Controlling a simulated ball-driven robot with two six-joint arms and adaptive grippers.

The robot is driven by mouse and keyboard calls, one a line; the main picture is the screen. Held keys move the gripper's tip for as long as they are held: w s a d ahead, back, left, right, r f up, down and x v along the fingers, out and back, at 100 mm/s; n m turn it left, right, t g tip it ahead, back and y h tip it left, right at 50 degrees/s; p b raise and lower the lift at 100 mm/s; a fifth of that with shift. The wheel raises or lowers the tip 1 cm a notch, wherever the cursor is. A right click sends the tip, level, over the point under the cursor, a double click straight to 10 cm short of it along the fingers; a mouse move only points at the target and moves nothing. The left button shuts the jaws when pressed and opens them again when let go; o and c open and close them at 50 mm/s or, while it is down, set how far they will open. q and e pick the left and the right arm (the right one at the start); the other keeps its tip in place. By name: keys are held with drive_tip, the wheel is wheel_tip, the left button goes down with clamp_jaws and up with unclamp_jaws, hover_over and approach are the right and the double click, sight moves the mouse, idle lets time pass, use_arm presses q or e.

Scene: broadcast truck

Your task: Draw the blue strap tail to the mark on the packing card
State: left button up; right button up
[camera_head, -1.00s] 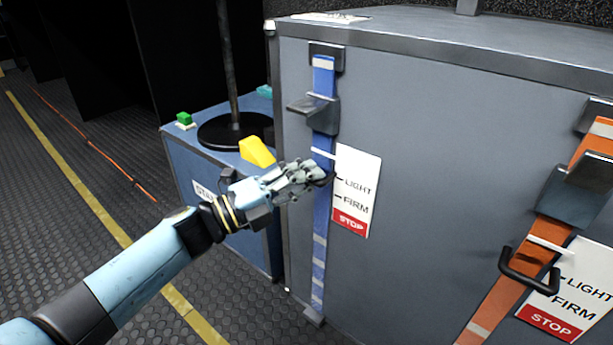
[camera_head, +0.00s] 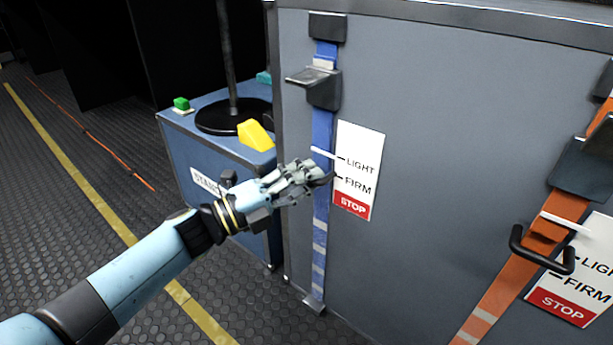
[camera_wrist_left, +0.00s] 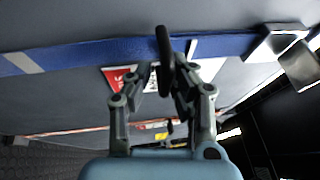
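The blue strap (camera_head: 321,210) hangs down the grey case front through a metal buckle (camera_head: 322,88). The packing card (camera_head: 372,145) beside it reads LIGHT, FIRM and STOP on red. A white line (camera_head: 322,152) across the strap lies about level with the LIGHT tick. My left gripper (camera_head: 318,178) is in front of the strap at about FIRM height. In the left wrist view its fingers (camera_wrist_left: 165,88) close on a black pull handle (camera_wrist_left: 163,50) at the blue strap; in the head view the hand mostly hides the handle. My right gripper is out of view.
An orange strap (camera_head: 490,300) with its own buckle, black handle (camera_head: 540,255) and card (camera_head: 580,275) is at the right. A lower blue case (camera_head: 185,150) at left carries a yellow wedge (camera_head: 255,135), a green button (camera_head: 181,103) and a pole base (camera_head: 215,118).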

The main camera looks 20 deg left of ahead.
use_arm(q)
drive_tip(key=shift+o, duration=1.3)
drive_tip(key=shift+r, duration=0.1)
drive_tip(key=shift+s, duration=0.1)
drive_tip(key=v, duration=1.1)
drive_tip(key=shift+s+a, duration=0.25)
drive_tip(key=shift+s, duration=0.05)
